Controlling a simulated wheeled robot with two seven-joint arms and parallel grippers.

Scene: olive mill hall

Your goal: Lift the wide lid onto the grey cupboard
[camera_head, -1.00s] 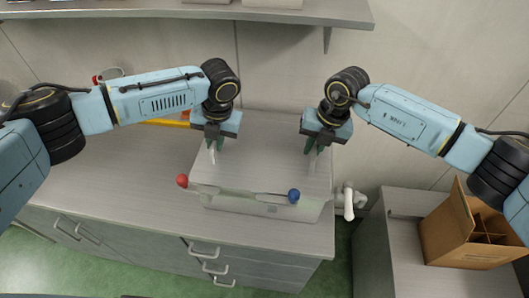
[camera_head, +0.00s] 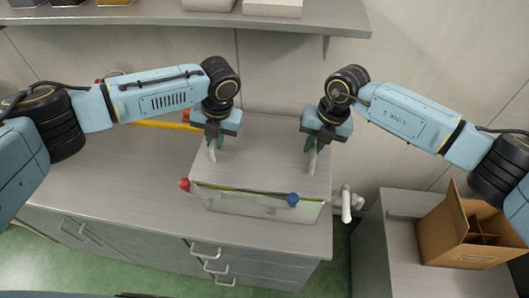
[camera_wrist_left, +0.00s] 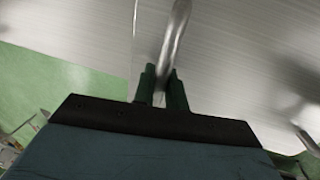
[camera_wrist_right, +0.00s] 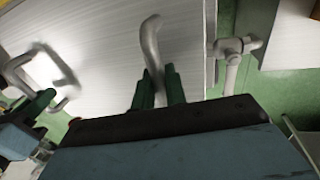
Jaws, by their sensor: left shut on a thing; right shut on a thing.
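The wide lid (camera_head: 262,155) is a pale, brushed grey plate with two upright bar handles. It is over a pale box (camera_head: 262,207) on the long counter, and a thin yellow-green line shows at its front edge. Whether lid and box touch is unclear. My left gripper (camera_head: 213,142) is shut on the lid's left handle (camera_wrist_left: 176,38). My right gripper (camera_head: 312,142) is shut on the right handle (camera_wrist_right: 150,42). A grey cupboard (camera_head: 403,225) with a bare front top stands at the right; the counter base (camera_head: 150,225) is also grey, with drawers.
An open cardboard box (camera_head: 448,240) stands on the right cupboard. A shelf (camera_head: 180,17) hangs above; the counter's left is largely clear.

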